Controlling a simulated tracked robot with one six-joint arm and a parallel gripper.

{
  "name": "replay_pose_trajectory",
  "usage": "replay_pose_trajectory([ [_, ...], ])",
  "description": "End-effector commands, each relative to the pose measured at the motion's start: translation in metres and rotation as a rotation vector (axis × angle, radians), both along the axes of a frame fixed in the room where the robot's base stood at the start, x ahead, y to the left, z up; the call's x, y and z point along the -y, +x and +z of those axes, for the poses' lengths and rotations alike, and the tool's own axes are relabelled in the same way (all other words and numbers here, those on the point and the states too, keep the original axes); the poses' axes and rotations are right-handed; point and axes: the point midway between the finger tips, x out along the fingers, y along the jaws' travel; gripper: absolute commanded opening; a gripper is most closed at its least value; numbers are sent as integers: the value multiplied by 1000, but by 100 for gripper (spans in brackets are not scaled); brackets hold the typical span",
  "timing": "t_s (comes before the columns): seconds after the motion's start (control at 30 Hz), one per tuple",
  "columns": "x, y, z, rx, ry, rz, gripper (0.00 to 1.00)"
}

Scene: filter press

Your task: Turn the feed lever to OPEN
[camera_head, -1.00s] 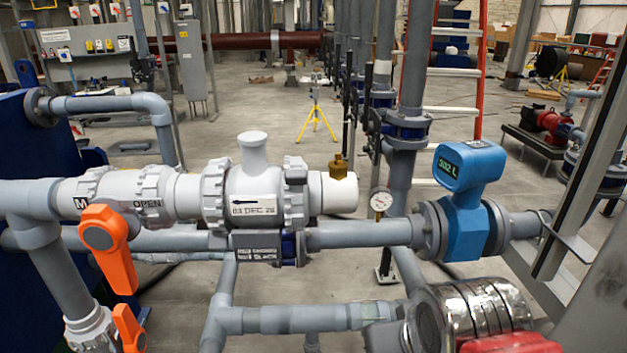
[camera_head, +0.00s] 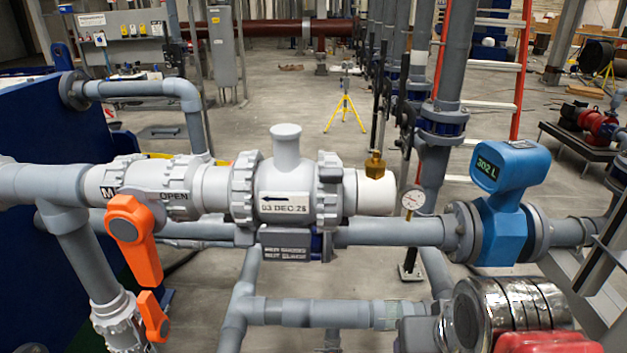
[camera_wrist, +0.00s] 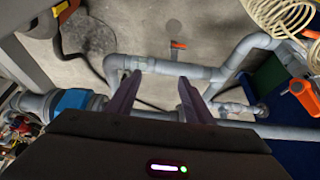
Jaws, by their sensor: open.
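An orange lever (camera_head: 137,240) sits on the grey pipework at the left in the head view. Its handle hangs down, tilted slightly right. An orange lever (camera_wrist: 302,94) also shows at the right edge of the wrist view. My gripper (camera_wrist: 160,78) is open and empty in the wrist view, over the pipes and floor, apart from that lever. It is not visible in the head view.
A white valve body (camera_head: 285,190) with an arrow tag adjoins the levers' pipe. A blue panel (camera_head: 60,230) stands at the left. Lower pipes (camera_head: 310,312) cross the front.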

Motion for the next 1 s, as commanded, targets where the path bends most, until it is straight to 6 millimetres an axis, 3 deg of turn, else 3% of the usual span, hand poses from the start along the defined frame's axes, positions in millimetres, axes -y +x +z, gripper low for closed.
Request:
replay_pose_trajectory([
  [0.23,6,5,-43,-143,-12,-5,47],
  [0.37,13,19,-64,-169,-37,-6,47],
  [0.73,30,92,-116,-52,-49,-101,47],
  [1.0,25,151,-143,122,38,-184,47],
])
